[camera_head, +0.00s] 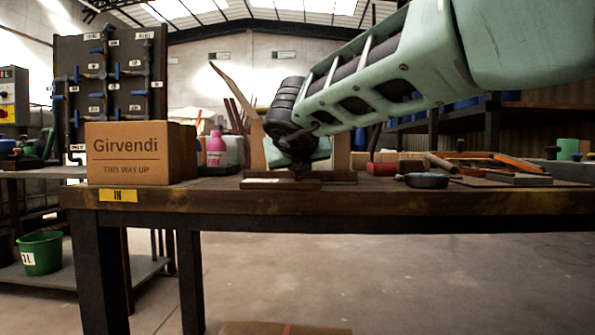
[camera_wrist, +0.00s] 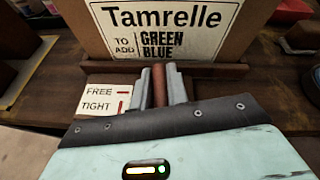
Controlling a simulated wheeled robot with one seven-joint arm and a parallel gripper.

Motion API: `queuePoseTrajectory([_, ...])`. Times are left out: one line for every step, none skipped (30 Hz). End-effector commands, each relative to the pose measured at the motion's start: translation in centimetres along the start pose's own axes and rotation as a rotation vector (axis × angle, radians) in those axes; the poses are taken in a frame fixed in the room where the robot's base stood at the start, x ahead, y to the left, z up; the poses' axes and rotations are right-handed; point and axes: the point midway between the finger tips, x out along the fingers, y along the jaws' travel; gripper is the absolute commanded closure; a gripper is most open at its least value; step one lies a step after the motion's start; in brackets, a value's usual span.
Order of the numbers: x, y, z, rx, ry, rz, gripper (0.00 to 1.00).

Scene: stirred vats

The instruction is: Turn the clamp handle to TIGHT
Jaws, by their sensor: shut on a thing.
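In the wrist view, the clamp handle (camera_wrist: 159,86) is a reddish-brown bar between the two grey fingers of my gripper (camera_wrist: 160,78). The fingers are shut on it, one on each side, and the bar runs up and down in the picture. A white label (camera_wrist: 106,98) to its left reads FREE above TIGHT, each with a small red mark. The handle's near end is hidden behind my gripper's body. In the head view, my gripper (camera_head: 298,165) is low over the bench at a wooden base (camera_head: 280,184); the handle cannot be made out there.
A card reading Tamrelle, TO ADD GREEN BLUE (camera_wrist: 165,28) stands right behind the handle, above a wooden strip (camera_wrist: 215,70). On the bench (camera_head: 330,202), a Girvendi carton (camera_head: 128,153) and pink bottle (camera_head: 216,150) stand left. A dark round tool (camera_head: 426,181) and other items lie right.

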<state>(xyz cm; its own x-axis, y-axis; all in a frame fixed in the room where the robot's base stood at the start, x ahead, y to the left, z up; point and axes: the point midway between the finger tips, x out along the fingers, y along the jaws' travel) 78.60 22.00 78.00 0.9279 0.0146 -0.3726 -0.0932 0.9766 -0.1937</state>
Motion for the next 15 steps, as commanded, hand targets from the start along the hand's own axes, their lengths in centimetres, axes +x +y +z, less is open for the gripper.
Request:
queuePoseTrajectory([0.08, -0.12, 0.0, 0.008, 0.008, -0.027, 1.0])
queuePoseTrajectory([0.08, -0.18, 0.03, 0.014, 0.01, -0.042, 1.0])
queuePoseTrajectory([0.09, -0.19, 0.05, 0.02, 0.014, -0.058, 1.0])
queuePoseTrajectory([0.1, -0.19, 0.01, 0.025, 0.017, -0.069, 1.0])
queuePoseTrajectory([0.11, -0.19, -0.01, 0.029, 0.019, -0.079, 1.0])
queuePoseTrajectory([0.11, -0.22, -0.02, 0.034, 0.022, -0.092, 1.0])
queuePoseTrajectory([0.1, -0.21, 0.0, 0.037, 0.023, -0.099, 1.0])
queuePoseTrajectory([0.08, -0.21, -0.01, 0.04, 0.025, -0.106, 1.0])
queuePoseTrajectory([0.07, -0.2, -0.01, 0.043, 0.027, -0.114, 1.0])
queuePoseTrajectory([0.07, -0.2, -0.02, 0.046, 0.028, -0.118, 1.0])
queuePoseTrajectory([0.08, -0.22, -0.04, 0.048, 0.029, -0.123, 1.0])
queuePoseTrajectory([0.09, -0.25, -0.07, 0.05, 0.03, -0.128, 1.0])
queuePoseTrajectory([0.1, -0.25, -0.09, 0.051, 0.031, -0.131, 1.0])
queuePoseTrajectory([0.1, -0.26, -0.1, 0.052, 0.032, -0.133, 1.0])
queuePoseTrajectory([0.11, -0.26, -0.12, 0.053, 0.032, -0.135, 1.0])
